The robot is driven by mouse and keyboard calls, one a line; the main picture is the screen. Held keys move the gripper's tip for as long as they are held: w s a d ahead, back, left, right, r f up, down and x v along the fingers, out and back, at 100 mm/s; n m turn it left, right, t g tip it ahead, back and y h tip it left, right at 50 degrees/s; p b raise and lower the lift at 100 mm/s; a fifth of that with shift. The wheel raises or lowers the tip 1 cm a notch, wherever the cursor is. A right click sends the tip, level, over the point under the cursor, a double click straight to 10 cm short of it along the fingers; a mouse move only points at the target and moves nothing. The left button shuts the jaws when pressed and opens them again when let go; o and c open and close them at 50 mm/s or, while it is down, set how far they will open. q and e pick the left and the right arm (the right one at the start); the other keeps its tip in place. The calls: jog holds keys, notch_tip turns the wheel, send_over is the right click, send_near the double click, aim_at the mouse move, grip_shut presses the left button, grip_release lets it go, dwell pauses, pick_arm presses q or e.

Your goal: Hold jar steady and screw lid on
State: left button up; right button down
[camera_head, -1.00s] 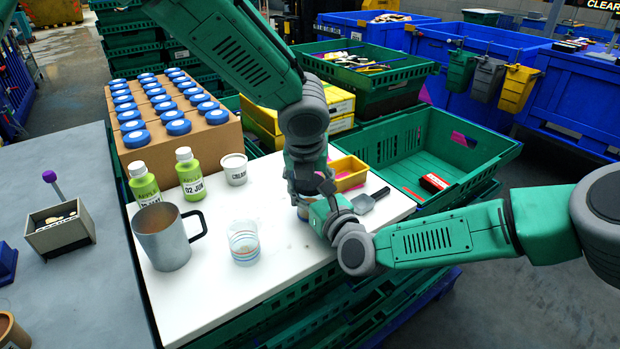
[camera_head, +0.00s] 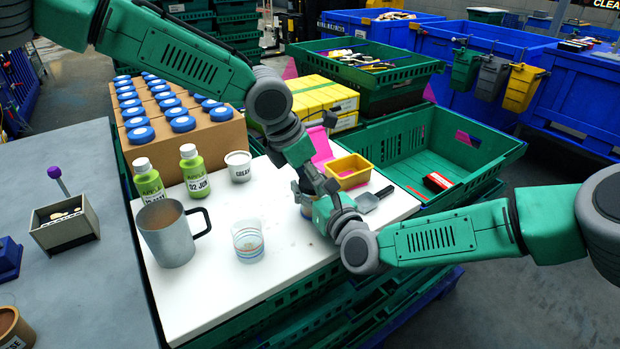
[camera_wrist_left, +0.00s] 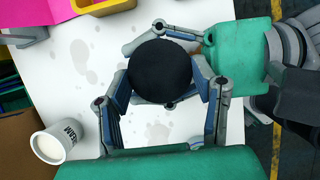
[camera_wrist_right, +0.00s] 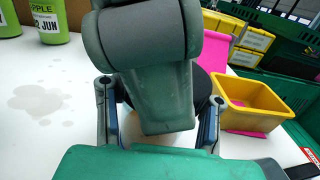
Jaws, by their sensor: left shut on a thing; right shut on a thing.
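A round black lid (camera_wrist_left: 160,71) sits in the middle of the left wrist view, and its dark edge shows in the right wrist view (camera_wrist_right: 203,88). My left gripper (camera_head: 306,188) comes down from above and is shut on the lid. My right gripper (camera_head: 316,206) reaches in from the right, lower down, and is shut on the jar beneath the lid. Only a pale patch of the jar (camera_wrist_right: 152,140) shows in the right wrist view, behind my left arm. The seam between lid and jar is hidden, so I cannot tell how tightly they sit.
The white board (camera_head: 205,295) carries a grey mug (camera_head: 168,238), a striped glass (camera_head: 248,241), two green bottles (camera_head: 194,172), a cream tub (camera_head: 238,166), a yellow bin (camera_head: 350,170) and a grey scoop (camera_head: 368,202). A green crate (camera_head: 455,150) stands behind right. The board's front is clear.

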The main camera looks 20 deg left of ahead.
pick_arm(q)
jog(key=shift+w, duration=0.1)
jog(key=o, duration=0.7)
jog(key=shift+r, duration=0.2)
jog(key=shift+r, duration=2.1)
jog(key=shift+c, duration=0.5)
